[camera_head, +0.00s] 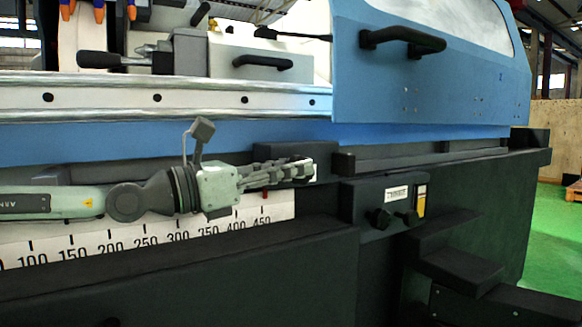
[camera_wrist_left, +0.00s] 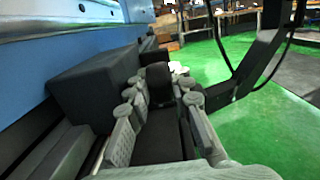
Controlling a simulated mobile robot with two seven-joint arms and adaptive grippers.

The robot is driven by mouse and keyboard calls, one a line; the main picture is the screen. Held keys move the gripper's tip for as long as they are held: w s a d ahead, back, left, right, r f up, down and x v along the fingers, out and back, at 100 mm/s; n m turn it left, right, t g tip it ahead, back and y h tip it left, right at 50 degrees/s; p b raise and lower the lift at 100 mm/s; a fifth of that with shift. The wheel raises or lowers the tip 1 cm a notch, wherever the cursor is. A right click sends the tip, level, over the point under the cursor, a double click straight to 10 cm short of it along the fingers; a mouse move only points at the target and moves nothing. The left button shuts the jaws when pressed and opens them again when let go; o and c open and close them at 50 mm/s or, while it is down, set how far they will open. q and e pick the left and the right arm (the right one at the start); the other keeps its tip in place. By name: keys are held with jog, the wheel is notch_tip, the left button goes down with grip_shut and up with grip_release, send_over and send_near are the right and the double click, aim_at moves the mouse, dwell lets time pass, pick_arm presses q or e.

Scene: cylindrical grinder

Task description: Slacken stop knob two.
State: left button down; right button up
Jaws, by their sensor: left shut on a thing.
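My left gripper (camera_head: 306,171) reaches in from the left along the front of the machine, just above the printed scale. It is shut on a small black knob (camera_wrist_left: 158,82), which shows between the two fingers in the left wrist view. In the head view the fingers mostly hide this knob. The knob sits at the front of a dark stop block (camera_head: 290,150), which also shows as a black box (camera_wrist_left: 95,88) in the left wrist view. I cannot read any number on the knob. My right gripper is not in view.
The scale (camera_head: 150,240) runs below my left arm, with a red pointer (camera_head: 265,195) near 450. A smaller dark block (camera_head: 343,162) is right of the fingertips. A panel with two black knobs (camera_head: 378,218) is lower right. A blue door (camera_head: 430,80) stands above.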

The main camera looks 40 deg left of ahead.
pick_arm(q)
jog(key=shift+t+h, duration=0.4)
jog(key=shift+t, duration=0.5)
jog(key=shift+f, duration=0.1)
jog(key=c, duration=1.6)
grip_release()
